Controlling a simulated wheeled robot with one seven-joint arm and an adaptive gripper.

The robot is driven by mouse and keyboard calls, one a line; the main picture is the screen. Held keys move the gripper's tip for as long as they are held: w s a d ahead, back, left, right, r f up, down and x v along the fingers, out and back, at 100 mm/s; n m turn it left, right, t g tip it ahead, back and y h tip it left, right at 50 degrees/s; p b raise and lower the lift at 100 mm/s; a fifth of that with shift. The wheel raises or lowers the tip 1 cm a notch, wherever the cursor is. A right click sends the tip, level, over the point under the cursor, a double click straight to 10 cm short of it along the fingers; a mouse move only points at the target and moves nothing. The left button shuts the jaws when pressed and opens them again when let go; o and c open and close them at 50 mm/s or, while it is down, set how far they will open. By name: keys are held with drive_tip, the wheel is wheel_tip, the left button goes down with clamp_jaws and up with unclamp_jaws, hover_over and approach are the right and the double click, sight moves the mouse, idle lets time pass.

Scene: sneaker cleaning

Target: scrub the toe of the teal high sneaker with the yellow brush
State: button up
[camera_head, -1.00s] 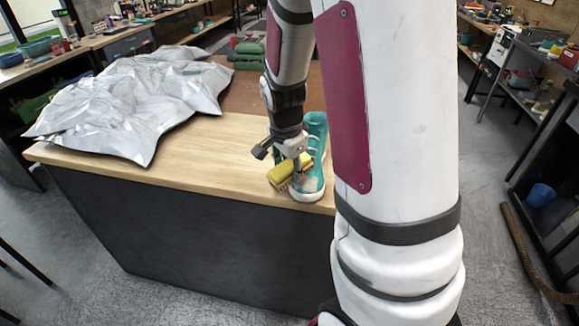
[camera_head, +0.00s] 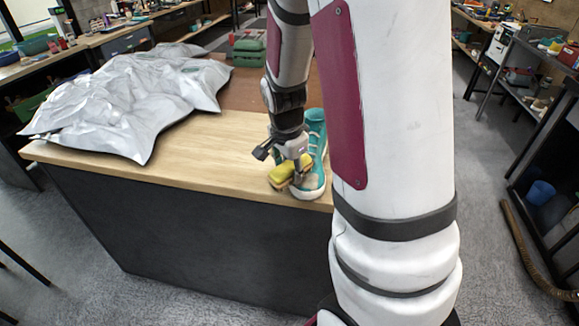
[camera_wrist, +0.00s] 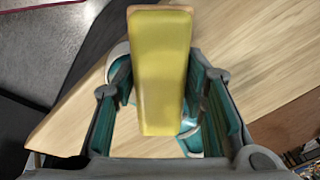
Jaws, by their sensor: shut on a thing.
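The teal high sneaker (camera_head: 316,130) stands on the wooden table near its front right edge, with its white-edged toe (camera_head: 309,194) toward the front. Part of it is hidden by my arm. My gripper (camera_head: 296,165) is shut on the yellow brush (camera_head: 283,175) and holds it at the left side of the toe. In the wrist view the brush (camera_wrist: 160,80) lies between the two fingers (camera_wrist: 163,100) and covers much of the sneaker (camera_wrist: 119,62) below it. Whether the bristles touch the toe cannot be told.
A crumpled silver sheet (camera_head: 135,100) covers the table's left part. A green case (camera_head: 249,46) sits at the back. Bare wood (camera_head: 205,150) lies left of the sneaker. Shelves (camera_head: 535,80) stand at the right across the floor.

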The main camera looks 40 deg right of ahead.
drive_tip(key=shift+f, duration=0.2)
drive_tip(key=shift+s+d+r+p, duration=0.1)
drive_tip(key=shift+s+d, duration=0.7)
drive_tip(key=shift+s, duration=0.25)
drive_tip(key=shift+s+d+r+p, duration=0.1)
drive_tip(key=shift+s+d, duration=0.75)
drive_tip(key=shift+s, duration=0.25)
drive_tip(key=shift+s+d+p, duration=0.1)
drive_tip(key=shift+s+d, duration=0.7)
drive_tip(key=shift+s, duration=0.25)
drive_tip(key=shift+f, duration=0.15)
drive_tip(key=shift+w, duration=0.15)
drive_tip(key=shift+w+a+p, duration=0.45)
drive_tip(key=shift+w+a, duration=0.75)
drive_tip(key=shift+w, duration=0.2)
drive_tip(key=shift+w+a, duration=0.65)
drive_tip(key=shift+w, duration=0.2)
drive_tip(key=shift+w+a, duration=0.6)
drive_tip(key=shift+w, duration=0.25)
drive_tip(key=shift+p+v, duration=2.55)
drive_tip(key=shift+v, duration=0.45)
